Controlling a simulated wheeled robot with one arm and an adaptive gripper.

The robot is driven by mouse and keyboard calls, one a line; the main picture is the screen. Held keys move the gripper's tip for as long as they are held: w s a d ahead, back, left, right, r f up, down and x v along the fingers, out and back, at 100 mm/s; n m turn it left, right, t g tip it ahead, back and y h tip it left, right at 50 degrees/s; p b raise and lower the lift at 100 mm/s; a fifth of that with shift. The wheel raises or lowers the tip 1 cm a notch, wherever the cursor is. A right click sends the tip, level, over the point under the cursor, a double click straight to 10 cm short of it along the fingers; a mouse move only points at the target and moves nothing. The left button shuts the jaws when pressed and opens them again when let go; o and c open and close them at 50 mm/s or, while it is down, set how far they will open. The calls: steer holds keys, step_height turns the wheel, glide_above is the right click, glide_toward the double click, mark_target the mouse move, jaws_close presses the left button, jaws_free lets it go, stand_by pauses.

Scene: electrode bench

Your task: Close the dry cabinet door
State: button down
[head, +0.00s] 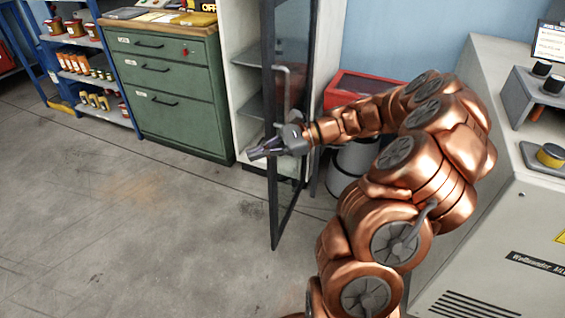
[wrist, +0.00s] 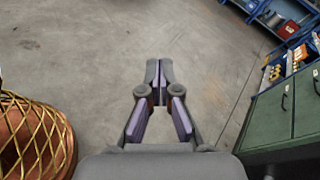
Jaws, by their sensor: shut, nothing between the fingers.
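The dry cabinet (head: 243,50) is pale, with shelves inside, and stands against the wall at the top middle of the head view. Its dark-framed glass door (head: 276,215) stands open, swung out into the room. A light bar handle (head: 283,72) is on the door's visible side. My gripper (head: 252,154) reaches in from the right, across the door below the handle, with its fingers pointing left. I cannot tell whether it touches the door. In the wrist view my gripper (wrist: 158,75) is shut and empty over the floor. The door is not recognisable there.
A green drawer cabinet (head: 170,90) stands left of the dry cabinet; it also shows in the wrist view (wrist: 280,115). Blue shelves (head: 90,65) are farther left. A red box (head: 350,88) is behind my arm. A grey machine (head: 490,220) fills the right. The floor at left is clear.

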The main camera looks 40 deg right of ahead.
steer(key=d+f+m+t+h+b, duration=0.1)
steer(key=d+f+m+t+b, duration=0.15)
steer(key=d+f+m, duration=0.35)
steer(key=s+d+f+m+t+h+b, duration=0.1)
steer(key=d+f+t, duration=0.2)
steer(key=d, duration=0.6)
steer(key=d+f+m+t+h+b, duration=0.25)
steer(key=d+f+m, duration=0.2)
steer(key=d, duration=0.25)
steer(key=r+b+x, duration=0.1)
steer(key=x, duration=1.2)
steer(key=shift+w+a+n+t+y+b, duration=0.15)
steer(key=shift+w+n+t+y+b, duration=0.05)
steer(key=shift+n+t+y+b, duration=0.2)
steer(key=shift+r, duration=0.1)
